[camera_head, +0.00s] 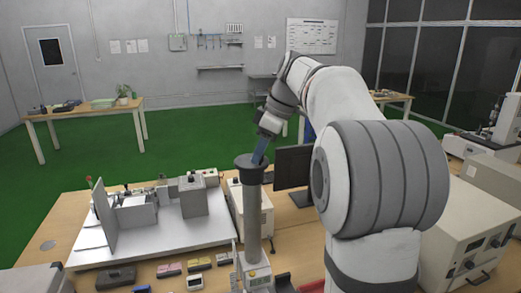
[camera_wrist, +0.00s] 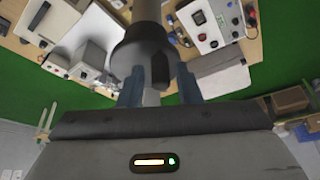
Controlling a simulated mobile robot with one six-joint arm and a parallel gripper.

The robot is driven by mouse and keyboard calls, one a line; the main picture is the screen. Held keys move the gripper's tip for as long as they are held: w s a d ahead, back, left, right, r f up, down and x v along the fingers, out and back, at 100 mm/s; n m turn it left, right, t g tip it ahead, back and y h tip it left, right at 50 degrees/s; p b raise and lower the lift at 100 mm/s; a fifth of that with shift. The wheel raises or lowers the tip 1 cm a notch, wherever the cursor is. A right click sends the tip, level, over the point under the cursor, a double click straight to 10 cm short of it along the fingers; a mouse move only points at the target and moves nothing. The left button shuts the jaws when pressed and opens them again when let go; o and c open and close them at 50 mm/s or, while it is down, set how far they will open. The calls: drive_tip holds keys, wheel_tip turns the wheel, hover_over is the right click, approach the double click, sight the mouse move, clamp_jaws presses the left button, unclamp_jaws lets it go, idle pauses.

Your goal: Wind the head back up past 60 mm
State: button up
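A grey upright column (camera_head: 252,215) stands on the near bench, with a dark round wheel or cap (camera_head: 242,163) on top. A small box with a display (camera_head: 259,280) is at its foot; its reading is too small to make out. My gripper (camera_head: 261,152) reaches down to the wheel from behind, its blue fingers at the rim. In the wrist view the dark wheel (camera_wrist: 138,50) is just beyond my fingers. A short dark knob (camera_wrist: 160,70) lies between the two fingers, which stand apart with gaps showing; contact cannot be told. I see no separate head.
A large white plate with a grey block (camera_head: 194,196) lies left of the column. A monitor (camera_head: 292,168) stands close on the right. Small coloured items and a handheld meter (camera_head: 195,283) lie along the front. White instruments (camera_head: 480,215) fill the right side.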

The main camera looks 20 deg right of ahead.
drive_tip(key=shift+o, duration=0.8)
drive_tip(key=v, duration=0.7)
drive_tip(key=shift+r, duration=0.35)
drive_tip(key=shift+s+d, duration=0.1)
drive_tip(key=s+a+f+m+h+b, duration=0.1)
drive_tip(key=s+f+m, duration=0.5)
drive_tip(key=s+f, duration=0.6)
drive_tip(key=s+a+f+m+t+h+b, duration=0.1)
drive_tip(key=s+a+f+m, duration=0.5)
drive_tip(key=s+f, duration=0.7)
wheel_tip(320, 180, down, 4)
drive_tip(key=shift+r+h+b, duration=0.2)
drive_tip(key=shift+h+b, duration=0.55)
drive_tip(key=shift+h, duration=0.15)
drive_tip(key=shift+a, duration=0.15)
drive_tip(key=shift+c, duration=0.3)
